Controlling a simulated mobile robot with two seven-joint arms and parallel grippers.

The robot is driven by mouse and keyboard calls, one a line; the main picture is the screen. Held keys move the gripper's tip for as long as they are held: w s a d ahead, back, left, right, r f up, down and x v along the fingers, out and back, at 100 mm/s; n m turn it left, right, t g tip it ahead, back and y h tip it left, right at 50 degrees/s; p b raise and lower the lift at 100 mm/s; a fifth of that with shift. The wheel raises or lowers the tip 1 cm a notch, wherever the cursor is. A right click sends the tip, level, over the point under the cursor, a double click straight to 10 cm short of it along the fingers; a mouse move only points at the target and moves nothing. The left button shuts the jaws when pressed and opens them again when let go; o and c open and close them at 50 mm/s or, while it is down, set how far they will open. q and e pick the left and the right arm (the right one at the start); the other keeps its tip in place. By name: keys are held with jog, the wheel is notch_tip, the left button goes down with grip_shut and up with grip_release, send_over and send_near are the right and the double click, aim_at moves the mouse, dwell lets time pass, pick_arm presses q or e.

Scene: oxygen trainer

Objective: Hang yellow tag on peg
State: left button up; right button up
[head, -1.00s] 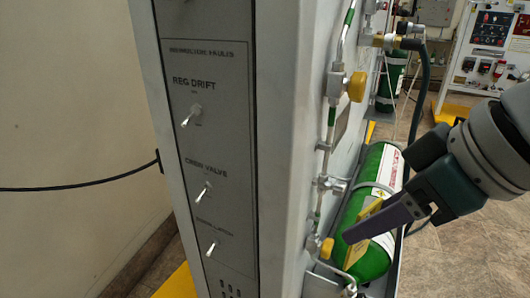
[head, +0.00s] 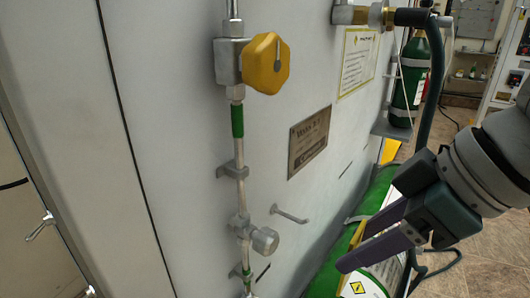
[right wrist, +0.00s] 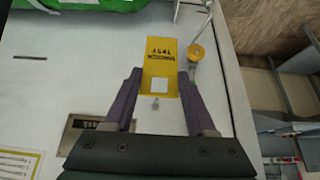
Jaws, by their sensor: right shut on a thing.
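My right gripper (head: 352,247) comes in from the right in the head view, its purple fingers beside the grey panel. It is shut on the yellow tag (right wrist: 161,55), which sits between the fingertips in the right wrist view with its dark print upside down. In the head view the tag (head: 357,235) shows only as a narrow yellow strip between the fingers. A thin metal peg (head: 290,214) sticks out of the panel, left of the gripper and apart from it. My left gripper is not in view.
A pipe with a yellow valve knob (head: 265,63) and a lower silver valve (head: 264,240) runs down the panel left of the peg. A brown nameplate (head: 310,140) is above the peg. A green cylinder (head: 325,275) lies below the gripper; a dark hose (head: 432,90) hangs behind.

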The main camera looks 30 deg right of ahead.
aim_at(299, 221)
jog(key=shift+w+a+f+b, duration=0.1)
jog(key=shift+w+a+b, duration=0.5)
jog(key=shift+w, duration=0.5)
jog(key=shift+w+a+f+b, duration=0.15)
jog(key=shift+w+a+b, duration=0.2)
jog(key=shift+w+b, duration=0.65)
jog(key=shift+w+a+f+b, duration=0.1)
jog(key=shift+w+a+b, duration=0.4)
jog(key=shift+w, duration=0.75)
jog(key=shift+w+p, duration=0.2)
jog(key=shift+p, duration=0.1)
jog(key=shift+w+a+f, duration=0.15)
jog(key=shift+w, duration=0.15)
jog(key=shift+w+f+p, duration=0.1)
jog(key=shift+f+p, duration=0.1)
jog(key=shift+p, duration=0.3)
jog(key=o, duration=1.4)
